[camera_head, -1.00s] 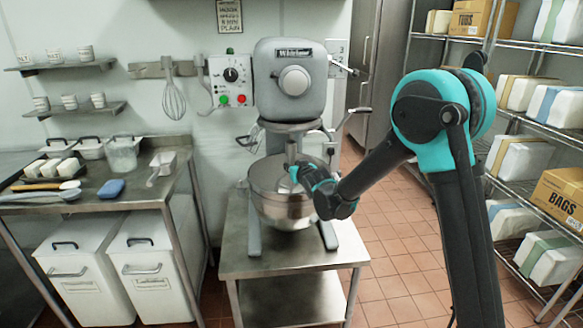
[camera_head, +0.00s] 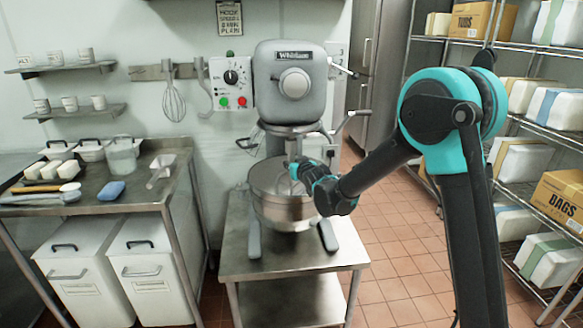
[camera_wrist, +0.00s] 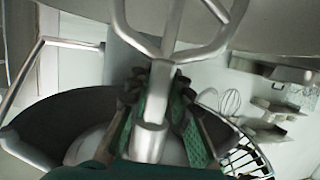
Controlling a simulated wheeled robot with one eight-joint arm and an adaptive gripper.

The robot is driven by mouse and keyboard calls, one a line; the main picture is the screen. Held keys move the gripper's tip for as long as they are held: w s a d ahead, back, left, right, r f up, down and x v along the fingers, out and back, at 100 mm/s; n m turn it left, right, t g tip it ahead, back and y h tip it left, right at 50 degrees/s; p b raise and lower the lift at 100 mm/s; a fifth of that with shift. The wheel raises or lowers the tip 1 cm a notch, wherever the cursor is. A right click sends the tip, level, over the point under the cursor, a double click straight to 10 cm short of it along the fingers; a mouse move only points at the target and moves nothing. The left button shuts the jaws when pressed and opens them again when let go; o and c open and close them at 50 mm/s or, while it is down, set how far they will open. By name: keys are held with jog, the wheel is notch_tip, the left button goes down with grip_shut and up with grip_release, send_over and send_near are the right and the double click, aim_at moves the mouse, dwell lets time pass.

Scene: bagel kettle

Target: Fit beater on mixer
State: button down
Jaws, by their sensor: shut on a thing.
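My gripper (camera_head: 302,170) is over the right part of the bowl's mouth, below the mixer head. In the wrist view my gripper (camera_wrist: 155,100) is shut on the shank of the metal beater (camera_wrist: 149,140). The beater's flat frame spreads out beyond the jaws toward the top of that view. In the head view the beater is small and partly hidden by my gripper; I cannot tell whether its shank touches the mixer's shaft.
The low steel table (camera_head: 240,262) carries the mixer and has bare space in front. A counter (camera_head: 105,203) with tubs, a scoop and a blue sponge is at left. Wire shelves (camera_head: 520,40) with boxes stand at right. A whisk (camera_head: 173,103) hangs on the wall.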

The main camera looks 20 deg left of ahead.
aim_at(292, 155)
jog(key=shift+r, duration=0.35)
jog(key=shift+r, duration=1.05)
jog(key=shift+w+a+r, duration=0.1)
jog(key=shift+r, duration=0.2)
dwell(0.3)
